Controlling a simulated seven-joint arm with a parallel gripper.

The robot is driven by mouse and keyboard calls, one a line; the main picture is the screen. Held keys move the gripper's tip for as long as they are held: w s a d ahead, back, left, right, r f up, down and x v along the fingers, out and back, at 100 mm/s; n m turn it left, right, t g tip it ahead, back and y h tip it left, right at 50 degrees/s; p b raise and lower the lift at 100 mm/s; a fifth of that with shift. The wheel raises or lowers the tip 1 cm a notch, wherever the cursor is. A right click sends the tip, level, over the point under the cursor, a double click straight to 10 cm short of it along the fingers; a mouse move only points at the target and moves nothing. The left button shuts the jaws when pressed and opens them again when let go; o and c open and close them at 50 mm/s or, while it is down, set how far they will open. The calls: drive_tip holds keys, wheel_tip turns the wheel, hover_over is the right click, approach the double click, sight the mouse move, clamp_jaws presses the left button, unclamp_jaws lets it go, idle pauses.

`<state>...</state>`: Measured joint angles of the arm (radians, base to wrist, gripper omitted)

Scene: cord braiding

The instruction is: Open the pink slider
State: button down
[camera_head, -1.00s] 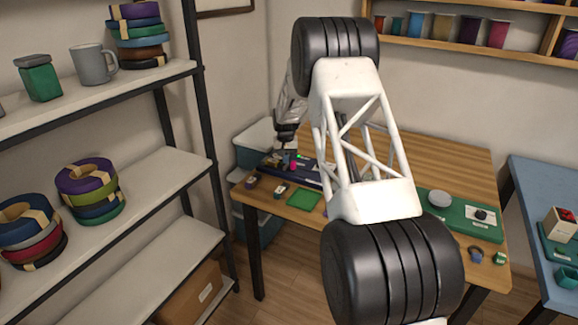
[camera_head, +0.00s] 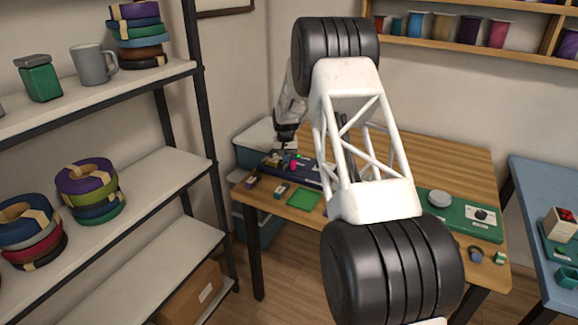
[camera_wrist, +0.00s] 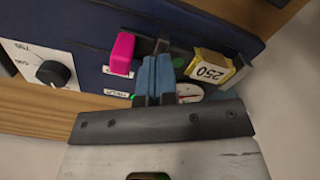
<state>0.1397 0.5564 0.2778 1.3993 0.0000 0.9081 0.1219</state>
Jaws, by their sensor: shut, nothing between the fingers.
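The pink slider (camera_wrist: 122,54) is an upright pink block on a dark blue panel (camera_wrist: 70,30), in the upper middle of the wrist view. In the head view the slider (camera_head: 294,166) shows as a small pink spot on the panel. My gripper (camera_wrist: 158,70), with blue fingers, is shut and empty. It stands just right of the slider in the wrist view, close to it; I cannot tell whether they touch. The fingertips partly hide the panel behind them.
A yellow block marked 250 (camera_wrist: 210,66) is right of my fingers, with a round dial (camera_wrist: 190,92) partly behind them. A black knob (camera_wrist: 52,73) is at the left. In the head view, a green mat (camera_head: 304,199) lies in front of the panel.

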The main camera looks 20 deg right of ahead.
sight(294, 161)
drive_tip(key=shift+s+d, duration=1.9)
idle(0.6)
drive_tip(key=shift+w+a, duration=0.45)
idle(0.8)
drive_tip(key=shift+r, duration=0.15)
wheel_tip(294, 161, up, 11)
idle(1.0)
idle(0.4)
